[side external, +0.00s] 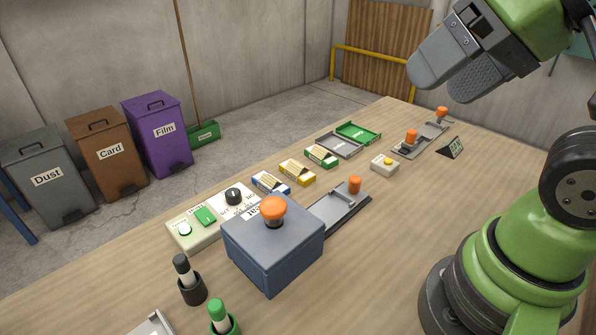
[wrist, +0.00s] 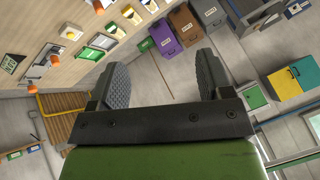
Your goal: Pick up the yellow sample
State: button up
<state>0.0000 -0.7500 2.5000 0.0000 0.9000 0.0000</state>
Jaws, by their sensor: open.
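The yellow sample (side external: 297,172) is a small yellow block with a pale label. It lies on the table in a row between a blue sample (side external: 270,183) and a green sample (side external: 321,156). In the wrist view the yellow sample (wrist: 131,14) is small near the top edge. My gripper (side external: 450,76) is high above the far right of the table in the side view, well apart from the samples. Its two grey fingers are spread with nothing between them, as the wrist view also shows (wrist: 162,72).
A green tray (side external: 358,132) and a grey tray (side external: 339,144) lie beyond the green sample. A blue-grey box with an orange knob (side external: 273,240) stands in front. A white button box (side external: 384,163) and slide devices are to the right. Bins stand on the floor at left.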

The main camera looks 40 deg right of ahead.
jog(key=shift+w, duration=0.1)
jog(key=n+g+h, duration=0.2)
jog(key=n+g, duration=0.1)
jog(key=g, duration=0.4)
send_over(301, 168)
jog(key=f, duration=2.5)
jog(key=shift+s+a+f, duration=0.15)
jog(key=shift+s, duration=0.05)
jog(key=shift+w+f, duration=0.15)
jog(key=shift+f, duration=1.3)
jog(key=shift+w+f, duration=0.1)
jog(key=shift+f, duration=1.35)
jog(key=c, duration=1)
